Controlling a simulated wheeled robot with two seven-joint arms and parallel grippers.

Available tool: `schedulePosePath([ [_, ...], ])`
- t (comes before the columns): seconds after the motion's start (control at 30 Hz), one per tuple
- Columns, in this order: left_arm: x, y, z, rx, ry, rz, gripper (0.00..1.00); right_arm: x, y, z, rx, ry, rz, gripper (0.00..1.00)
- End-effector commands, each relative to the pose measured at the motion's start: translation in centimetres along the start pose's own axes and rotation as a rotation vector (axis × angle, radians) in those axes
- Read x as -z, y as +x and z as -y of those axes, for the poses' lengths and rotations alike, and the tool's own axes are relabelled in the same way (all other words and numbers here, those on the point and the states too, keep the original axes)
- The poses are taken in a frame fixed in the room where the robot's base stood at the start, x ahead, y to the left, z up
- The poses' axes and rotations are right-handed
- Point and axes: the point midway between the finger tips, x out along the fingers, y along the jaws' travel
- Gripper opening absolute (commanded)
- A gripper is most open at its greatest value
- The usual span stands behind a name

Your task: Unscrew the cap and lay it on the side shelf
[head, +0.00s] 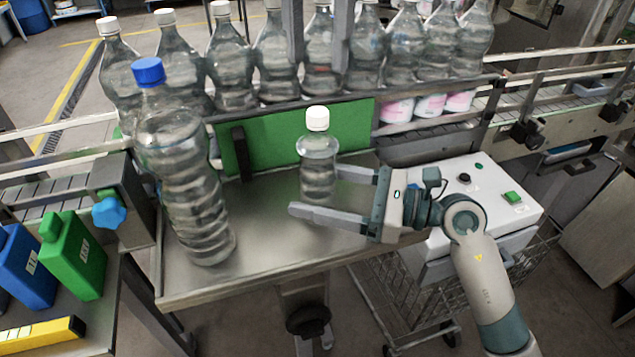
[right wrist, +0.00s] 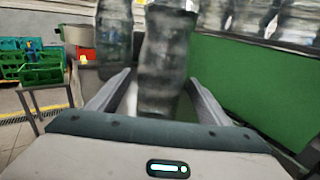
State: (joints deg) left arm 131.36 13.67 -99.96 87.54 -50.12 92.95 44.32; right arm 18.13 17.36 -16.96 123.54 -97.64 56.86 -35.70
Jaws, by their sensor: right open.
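A small clear bottle (head: 318,160) with a white cap (head: 317,118) stands upright on the steel table (head: 270,245). My right gripper (head: 315,193) is open, with one finger on each side of this bottle's lower body. The right wrist view shows the bottle (right wrist: 165,60) between the spread fingers. My left gripper (head: 318,66) shows only as two grey fingers pointing down from the top edge, apart and empty above the white cap. A larger clear bottle (head: 185,180) with a blue cap (head: 148,72) stands to the left. A side shelf (head: 85,340) is at the lower left.
Several white-capped bottles stand in a row on the conveyor behind a rail and a green panel (head: 260,140). Green (head: 75,255) and blue (head: 28,265) canisters and a yellow box (head: 40,335) occupy the shelf. A white control box (head: 480,190) is at right.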

Motion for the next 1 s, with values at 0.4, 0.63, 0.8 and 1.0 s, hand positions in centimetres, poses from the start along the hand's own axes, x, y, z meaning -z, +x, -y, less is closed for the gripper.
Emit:
schedulePosePath([
  [0.4,0.00,0.00,0.01,0.000,0.000,0.000,0.38,0.03,0.08,0.00,0.000,0.000,0.000,0.43],
  [0.63,0.00,0.00,0.01,0.000,0.000,0.000,0.38,0.03,0.07,0.01,0.000,0.000,-0.001,0.00],
  [0.8,0.00,0.00,0.01,0.000,0.004,0.000,0.38,0.04,0.06,0.01,0.000,0.000,-0.001,0.00],
  [1.0,0.01,0.04,0.08,0.000,0.075,-0.001,0.38,0.04,0.06,0.01,0.000,0.000,-0.001,0.00],
])
